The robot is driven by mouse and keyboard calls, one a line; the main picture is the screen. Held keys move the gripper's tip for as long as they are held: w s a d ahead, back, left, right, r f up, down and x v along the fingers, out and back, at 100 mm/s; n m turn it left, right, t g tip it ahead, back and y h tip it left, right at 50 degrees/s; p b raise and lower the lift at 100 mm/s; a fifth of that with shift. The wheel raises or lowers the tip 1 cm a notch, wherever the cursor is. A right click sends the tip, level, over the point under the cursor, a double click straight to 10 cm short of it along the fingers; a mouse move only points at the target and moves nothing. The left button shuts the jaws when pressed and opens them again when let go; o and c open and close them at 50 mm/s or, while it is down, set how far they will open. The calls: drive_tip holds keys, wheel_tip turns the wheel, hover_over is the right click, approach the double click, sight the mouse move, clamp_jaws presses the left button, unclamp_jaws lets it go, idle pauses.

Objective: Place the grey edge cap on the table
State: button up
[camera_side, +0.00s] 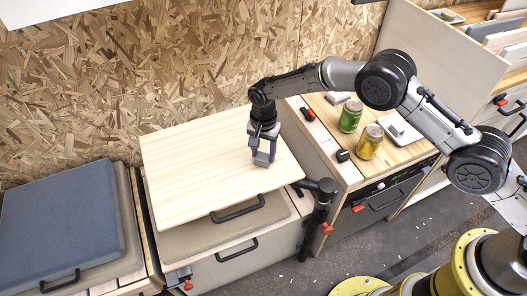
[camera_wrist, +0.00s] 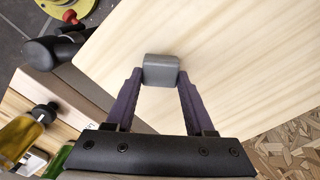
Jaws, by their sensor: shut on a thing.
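The grey edge cap (camera_wrist: 161,69) is a small block between the two purple fingers of my gripper (camera_wrist: 160,84) in the wrist view. My gripper (camera_side: 263,153) is shut on it, and the cap (camera_side: 262,159) shows at the fingertips in the side view. They are over the right part of the pale wooden table top (camera_side: 195,170), near its right edge. The cap is at or just above the wood; I cannot tell whether it touches. The table top is otherwise bare and also fills much of the wrist view (camera_wrist: 240,40).
A green jar (camera_side: 350,116) and a yellow jar (camera_side: 369,142) stand on the wooden counter to the right, beside a white tray (camera_side: 400,130). A black post (camera_side: 319,205) stands by the table's right corner. A blue-grey cushioned box (camera_side: 60,225) is at the left.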

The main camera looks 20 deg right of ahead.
sight(264, 155)
drive_tip(key=shift+f, duration=0.1)
drive_tip(key=o, duration=1.3)
wheel_tip(264, 155, up, 12)
drive_tip(key=shift+r, duration=0.25)
